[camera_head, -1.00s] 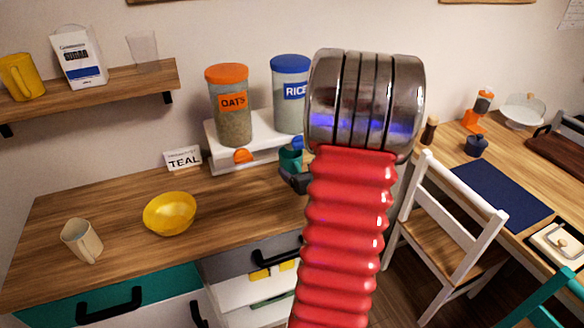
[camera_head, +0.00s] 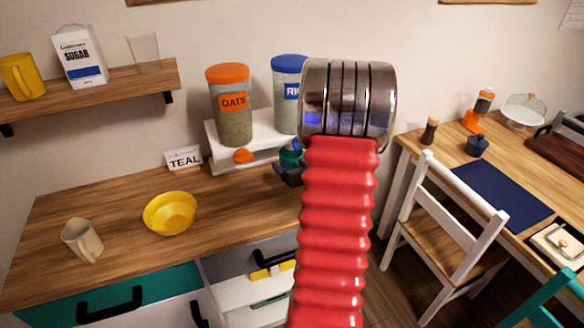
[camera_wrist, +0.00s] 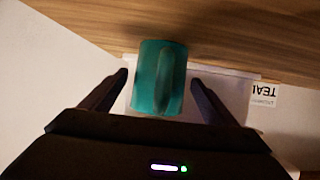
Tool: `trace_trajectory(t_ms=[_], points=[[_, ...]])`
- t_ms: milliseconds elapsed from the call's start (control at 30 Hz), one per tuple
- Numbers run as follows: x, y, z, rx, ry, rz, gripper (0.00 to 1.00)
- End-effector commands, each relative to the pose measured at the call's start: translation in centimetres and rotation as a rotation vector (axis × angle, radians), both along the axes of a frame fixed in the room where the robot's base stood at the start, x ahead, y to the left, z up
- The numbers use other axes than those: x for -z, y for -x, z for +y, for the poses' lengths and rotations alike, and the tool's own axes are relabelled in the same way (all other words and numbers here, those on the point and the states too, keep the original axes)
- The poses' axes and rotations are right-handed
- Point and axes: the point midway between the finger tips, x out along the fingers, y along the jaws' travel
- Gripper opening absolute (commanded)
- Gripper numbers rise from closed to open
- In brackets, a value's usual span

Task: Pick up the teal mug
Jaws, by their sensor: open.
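The teal mug (camera_wrist: 153,78) shows large in the wrist view, its handle facing the camera. It is between the two open fingers of my gripper (camera_wrist: 158,90), with a gap on either side. In the head view only a small part of the teal mug (camera_head: 290,157) shows, by the white dispenser base. My gripper (camera_head: 290,172) is partly seen there as a dark piece beside the mug; my red arm hides the rest.
The OATS jar (camera_head: 230,110) and RICE jar (camera_head: 288,92) stand on the white base (camera_head: 222,153). A white chair (camera_head: 440,200) stands right of my arm.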

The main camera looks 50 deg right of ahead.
Motion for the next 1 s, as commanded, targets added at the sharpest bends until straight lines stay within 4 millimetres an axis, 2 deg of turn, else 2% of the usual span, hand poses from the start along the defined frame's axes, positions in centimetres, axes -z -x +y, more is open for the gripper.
trace_trajectory(t_ms=[167,700,1000], points=[[0.45,-0.88,-0.57,0.001,0.000,0.001,0.82],[0.45,-0.86,-0.59,0.001,0.000,0.000,0.81],[0.45,-0.87,-0.59,0.001,0.000,0.001,0.60]])
